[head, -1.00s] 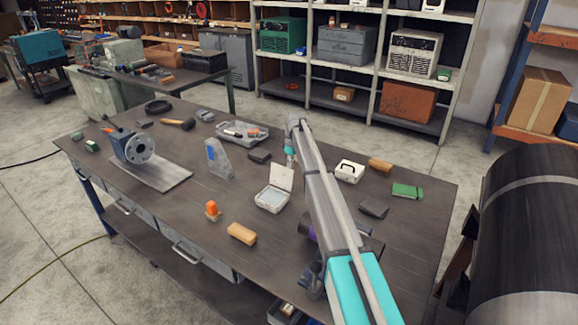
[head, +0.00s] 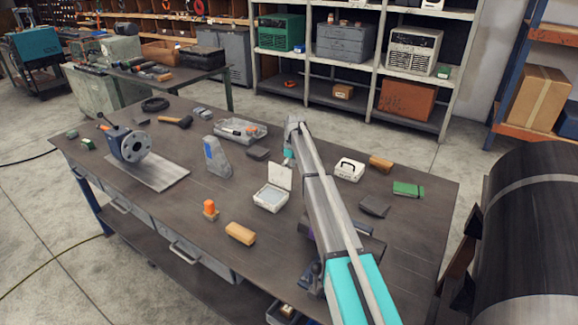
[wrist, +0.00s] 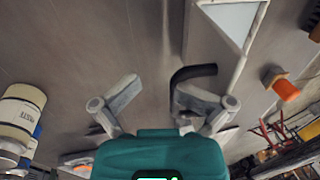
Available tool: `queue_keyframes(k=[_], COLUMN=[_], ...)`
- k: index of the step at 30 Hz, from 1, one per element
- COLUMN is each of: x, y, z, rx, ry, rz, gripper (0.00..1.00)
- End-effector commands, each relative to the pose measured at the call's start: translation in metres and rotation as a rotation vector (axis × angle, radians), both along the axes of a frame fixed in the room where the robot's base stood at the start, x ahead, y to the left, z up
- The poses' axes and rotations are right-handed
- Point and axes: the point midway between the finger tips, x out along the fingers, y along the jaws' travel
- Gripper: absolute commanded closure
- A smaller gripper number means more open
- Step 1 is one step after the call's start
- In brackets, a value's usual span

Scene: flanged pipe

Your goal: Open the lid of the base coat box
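A small white box (head: 271,197) stands on the workbench with its white lid (head: 281,176) raised at its back edge, so the inside shows. No label can be read on it. My gripper (head: 287,159) is just behind the raised lid and partly hidden by it and my arm. In the wrist view my gripper (wrist: 157,88) has its two fingers apart with nothing between them. A white and pale blue shape (wrist: 232,22), probably this box or its lid, shows ahead at the top right. A dark bent bar (wrist: 190,73) lies near the right finger.
A white case with a handle (head: 349,170) stands right of my arm. A grey tray (head: 240,132), a dark block (head: 258,153), a grey wedge (head: 217,158), an orange-topped item (head: 210,209) and a tan block (head: 240,233) surround the open box.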

Motion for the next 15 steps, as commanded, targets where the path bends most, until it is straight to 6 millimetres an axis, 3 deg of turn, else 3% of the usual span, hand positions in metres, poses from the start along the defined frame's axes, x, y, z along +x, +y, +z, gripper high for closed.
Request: queue_keyframes(k=[15], x=[0.0048], y=[-0.0008], z=[0.0022], rx=[-0.002], ry=[-0.004], rz=[-0.002], gripper=[0.52])
